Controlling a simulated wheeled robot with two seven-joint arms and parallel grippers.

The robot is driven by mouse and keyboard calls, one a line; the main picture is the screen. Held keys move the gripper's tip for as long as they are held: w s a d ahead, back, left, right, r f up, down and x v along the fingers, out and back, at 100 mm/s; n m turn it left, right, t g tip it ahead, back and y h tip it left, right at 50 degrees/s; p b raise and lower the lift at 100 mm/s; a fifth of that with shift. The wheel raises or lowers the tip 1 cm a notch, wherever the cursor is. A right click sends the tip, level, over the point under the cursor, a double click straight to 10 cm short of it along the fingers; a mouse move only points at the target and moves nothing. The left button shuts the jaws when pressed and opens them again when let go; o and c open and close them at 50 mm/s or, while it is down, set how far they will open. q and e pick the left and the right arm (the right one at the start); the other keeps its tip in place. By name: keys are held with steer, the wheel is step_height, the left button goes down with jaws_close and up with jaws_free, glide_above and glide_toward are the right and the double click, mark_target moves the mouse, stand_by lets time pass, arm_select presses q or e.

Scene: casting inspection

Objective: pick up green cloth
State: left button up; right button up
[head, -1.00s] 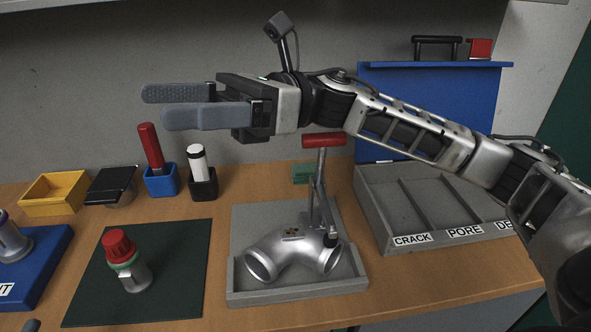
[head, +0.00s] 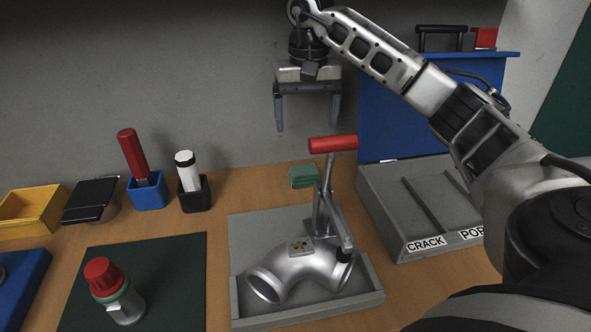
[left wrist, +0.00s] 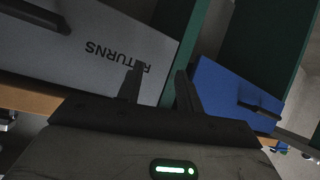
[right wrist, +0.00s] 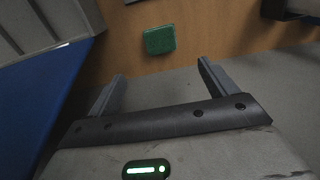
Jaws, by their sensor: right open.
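The green cloth (head: 303,176) is a small folded pad lying on the wooden bench near the back wall, just behind the grey fixture. It also shows in the right wrist view (right wrist: 159,39), beyond and between the fingertips. My right gripper (head: 307,127) is open and empty, pointing down above and behind the cloth, apart from it. Its two fingers also show in the right wrist view (right wrist: 160,72). My left gripper is outside the head view. In the left wrist view its fingers (left wrist: 158,68) stand apart with nothing between them, near a grey panel marked RETURNS.
A grey fixture (head: 240,232) holds a metal pipe casting (head: 290,270) under a red-handled clamp (head: 333,145), close in front of the cloth. A divided tray (head: 378,207) and raised blue lid (head: 385,130) stand right. A black cup (head: 194,198) with a white marker stands left.

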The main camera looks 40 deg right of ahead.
glide_above(304, 169)
steer(key=f, duration=0.6)
steer(key=shift+d+f, duration=0.1)
steer(key=shift+d, duration=0.15)
steer(key=shift+s+a+f+b, duration=0.1)
steer(key=shift+a+f+b, duration=0.05)
steer(key=shift+f, duration=1.2)
steer(key=shift+a+f+b, duration=0.15)
steer(key=shift+f, duration=1.2)
steer(key=c, duration=1.1)
